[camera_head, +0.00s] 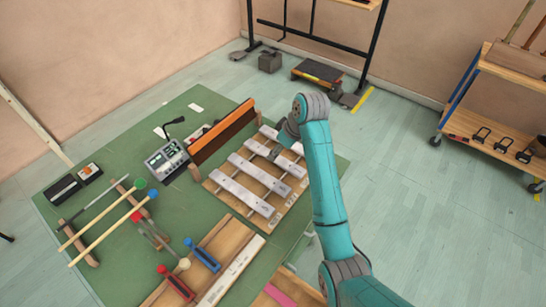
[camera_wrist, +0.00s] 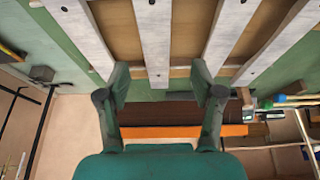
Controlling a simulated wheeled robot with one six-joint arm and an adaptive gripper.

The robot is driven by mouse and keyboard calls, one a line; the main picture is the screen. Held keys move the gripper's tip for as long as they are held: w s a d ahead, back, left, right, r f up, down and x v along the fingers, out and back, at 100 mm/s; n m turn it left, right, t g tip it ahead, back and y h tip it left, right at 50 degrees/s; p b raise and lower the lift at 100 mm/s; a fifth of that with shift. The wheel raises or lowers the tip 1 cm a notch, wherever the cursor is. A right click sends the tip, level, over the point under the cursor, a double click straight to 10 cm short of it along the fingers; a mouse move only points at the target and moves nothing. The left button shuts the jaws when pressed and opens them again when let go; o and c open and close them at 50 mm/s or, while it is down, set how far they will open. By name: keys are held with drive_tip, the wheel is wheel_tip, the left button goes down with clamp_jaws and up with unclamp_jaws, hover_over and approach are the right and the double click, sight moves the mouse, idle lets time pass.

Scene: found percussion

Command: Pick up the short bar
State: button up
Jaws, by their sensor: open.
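Several pale metal bars lie side by side on a wooden frame (camera_head: 221,192). In the head view, the far-end bar (camera_head: 268,132) looks shortest, though my arm partly covers it; I cannot be sure it is the short bar. The others are a near bar (camera_head: 240,195), a second bar (camera_head: 258,173) and a third bar (camera_head: 285,163). My gripper (camera_head: 275,154) hangs over the far part of the frame. In the wrist view, my gripper (camera_wrist: 161,90) is open and empty, its fingers either side of one bar (camera_wrist: 154,42) in the picture. Contact cannot be told.
An upright orange-edged board (camera_head: 222,133) stands behind the bars. A small mixer (camera_head: 166,160) is to its left. Mallets (camera_head: 106,228) lie on rests at the left, and a wooden tray (camera_head: 215,265) is in front. A wheeled shelf (camera_head: 505,145) stands right across open floor.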

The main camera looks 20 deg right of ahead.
drive_tip(key=x, duration=0.5)
drive_tip(key=shift+w+d, duration=0.1)
drive_tip(key=shift+d, duration=0.15)
clamp_jaws()
